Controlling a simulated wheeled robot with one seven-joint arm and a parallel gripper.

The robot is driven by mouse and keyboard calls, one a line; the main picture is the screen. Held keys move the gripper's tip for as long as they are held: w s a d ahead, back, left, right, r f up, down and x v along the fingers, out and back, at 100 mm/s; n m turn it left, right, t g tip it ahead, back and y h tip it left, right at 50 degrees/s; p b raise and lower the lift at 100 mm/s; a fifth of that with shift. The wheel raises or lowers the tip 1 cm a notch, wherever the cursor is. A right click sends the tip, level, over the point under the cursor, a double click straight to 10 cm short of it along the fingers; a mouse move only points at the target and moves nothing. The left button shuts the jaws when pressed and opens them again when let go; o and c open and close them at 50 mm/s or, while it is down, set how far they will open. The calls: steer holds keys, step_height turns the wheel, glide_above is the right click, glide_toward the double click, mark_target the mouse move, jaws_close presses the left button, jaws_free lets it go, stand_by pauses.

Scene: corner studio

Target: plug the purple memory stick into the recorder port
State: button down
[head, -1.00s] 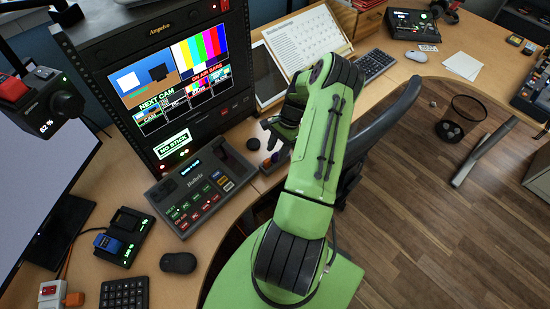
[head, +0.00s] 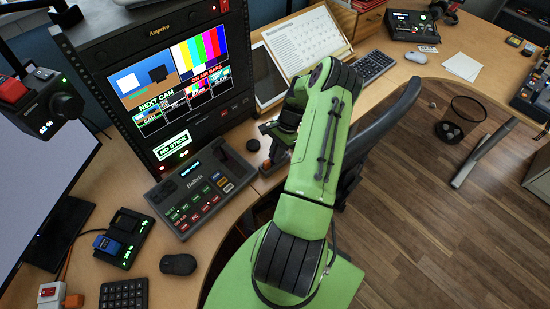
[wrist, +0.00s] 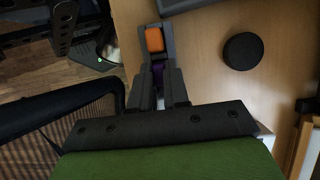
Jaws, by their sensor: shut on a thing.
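My gripper (wrist: 158,88) is shut on the purple memory stick (wrist: 157,72) in the wrist view. Only a small part of the stick shows between the fingers. An orange block (wrist: 154,40) sits just past the fingertips in a grey slotted piece; I cannot tell whether the stick touches it. In the head view my gripper hangs over the desk edge, right of the button console, and the stick is hidden. The recorder's lit "NO STICK" sign (head: 172,145) shows on the black rack, left of my gripper. I cannot make out its port.
The button console (head: 200,190) lies in front of the rack (head: 150,80). A black disc (head: 253,145) lies on the desk beside my gripper; it shows in the wrist view too (wrist: 242,51). A dark chair (head: 398,115) stands right of my arm. A mouse (head: 178,264) lies front left.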

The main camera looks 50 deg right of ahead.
step_height(320, 180, up, 10)
steer(key=p, duration=0.1)
stand_by(0.6)
